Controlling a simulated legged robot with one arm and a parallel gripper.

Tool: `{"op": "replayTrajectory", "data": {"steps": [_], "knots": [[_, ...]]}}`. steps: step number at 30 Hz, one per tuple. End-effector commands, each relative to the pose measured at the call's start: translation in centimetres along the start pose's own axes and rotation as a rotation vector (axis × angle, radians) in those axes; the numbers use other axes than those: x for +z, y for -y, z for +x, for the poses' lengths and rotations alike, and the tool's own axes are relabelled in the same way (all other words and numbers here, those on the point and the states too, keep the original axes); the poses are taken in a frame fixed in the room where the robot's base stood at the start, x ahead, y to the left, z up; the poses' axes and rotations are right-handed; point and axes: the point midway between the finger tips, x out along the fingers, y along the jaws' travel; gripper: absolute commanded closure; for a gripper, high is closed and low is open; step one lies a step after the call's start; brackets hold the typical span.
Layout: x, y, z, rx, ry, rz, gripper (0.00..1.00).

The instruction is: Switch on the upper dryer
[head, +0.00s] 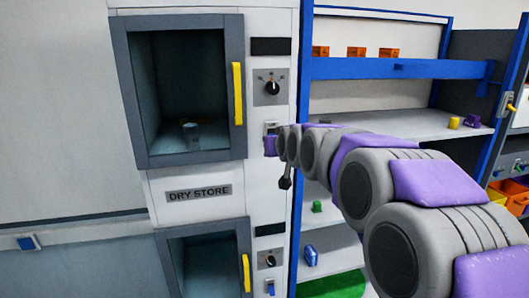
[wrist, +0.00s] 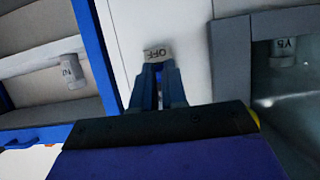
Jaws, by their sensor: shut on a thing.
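The upper dryer (head: 128,80) is a grey-framed cabinet with a dark window and a yellow handle (head: 238,93) along its right edge. Its control strip carries a dark display, a black knob (head: 272,88) and a small switch plate (head: 271,127) below. My gripper (head: 270,144) is at this switch plate, partly hiding it. In the wrist view my gripper (wrist: 158,72) has its narrow dark fingers close together against the white panel, at the switch. The switch itself is hidden between them. An upside-down OFF label (wrist: 157,53) shows just beyond the fingertips.
A lower dryer (head: 163,262) with its own knob (head: 267,261) and blue switch (head: 270,287) stands beneath the DRY STORE plate (head: 198,193). A container (head: 191,132) shows inside the upper dryer. A blue-framed shelf (head: 395,68) stands close on the right, behind my arm.

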Motion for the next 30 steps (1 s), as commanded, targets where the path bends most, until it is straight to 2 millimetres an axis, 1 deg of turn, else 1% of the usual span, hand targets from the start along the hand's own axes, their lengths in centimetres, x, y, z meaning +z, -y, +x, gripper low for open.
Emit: {"op": "replayTrajectory", "data": {"steps": [1,12,13,24,30], "knots": [[-0.31,-0.23,0.22,0.003,-0.012,0.002,1.0],[-0.45,-0.15,0.17,0.003,-0.016,0.002,1.0],[-0.45,-0.16,0.17,0.003,-0.016,0.002,0.86],[-0.57,-0.29,0.13,0.005,-0.019,0.001,0.51],[-0.69,-0.52,0.08,0.006,-0.022,0.001,0.51]]}}
